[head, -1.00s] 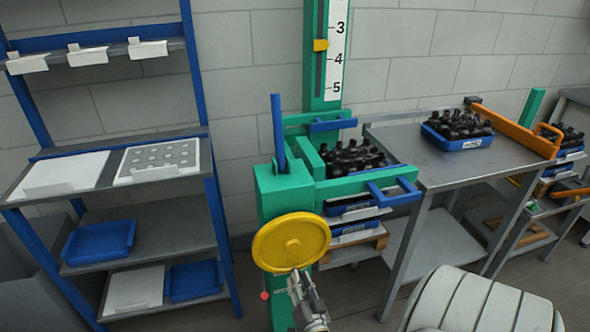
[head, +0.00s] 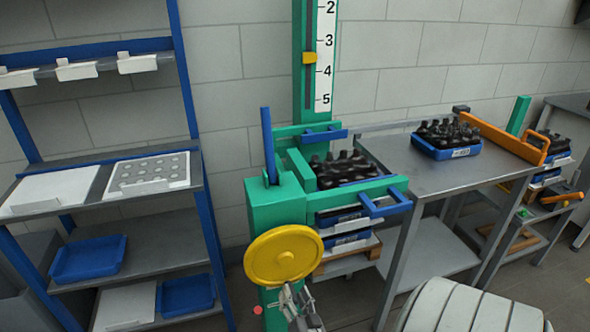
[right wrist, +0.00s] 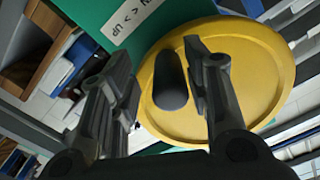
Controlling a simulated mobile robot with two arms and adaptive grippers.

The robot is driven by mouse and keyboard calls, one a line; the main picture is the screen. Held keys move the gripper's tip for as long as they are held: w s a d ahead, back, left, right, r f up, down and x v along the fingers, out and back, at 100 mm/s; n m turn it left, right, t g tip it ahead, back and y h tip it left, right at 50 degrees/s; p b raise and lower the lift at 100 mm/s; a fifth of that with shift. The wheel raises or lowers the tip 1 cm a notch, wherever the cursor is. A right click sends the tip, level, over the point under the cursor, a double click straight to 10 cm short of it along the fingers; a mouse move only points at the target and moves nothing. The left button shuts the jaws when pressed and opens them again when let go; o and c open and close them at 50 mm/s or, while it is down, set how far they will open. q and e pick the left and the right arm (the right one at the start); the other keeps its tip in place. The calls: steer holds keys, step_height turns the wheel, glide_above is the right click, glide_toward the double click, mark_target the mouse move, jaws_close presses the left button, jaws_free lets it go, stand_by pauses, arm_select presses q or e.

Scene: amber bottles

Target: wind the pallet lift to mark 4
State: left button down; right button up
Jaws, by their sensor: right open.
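The green pallet lift (head: 275,205) stands in the middle of the head view. Its yellow handwheel (head: 270,258) is on the front of the post. A dark grip knob (right wrist: 171,80) stands out from the wheel (right wrist: 270,75) in the right wrist view. The yellow pointer (head: 310,58) sits about midway between 3 and 4 on the white scale (head: 325,85). My right gripper (head: 287,292) is at the wheel's lower edge. In the right wrist view its open fingers (right wrist: 160,75) lie either side of the knob, with gaps visible. My left gripper is out of view.
The lift carries a stack of blue crates with dark bottles (head: 345,168). A grey table (head: 400,165) with another bottle crate (head: 447,140) is right of it. A blue shelf rack (head: 190,120) stands left. A pale ribbed rounded object (head: 470,308) fills the lower right.

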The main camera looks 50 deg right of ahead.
steer(key=shift+a+r, duration=0.1)
steer(key=shift+r, duration=0.05)
steer(key=v, duration=1.2)
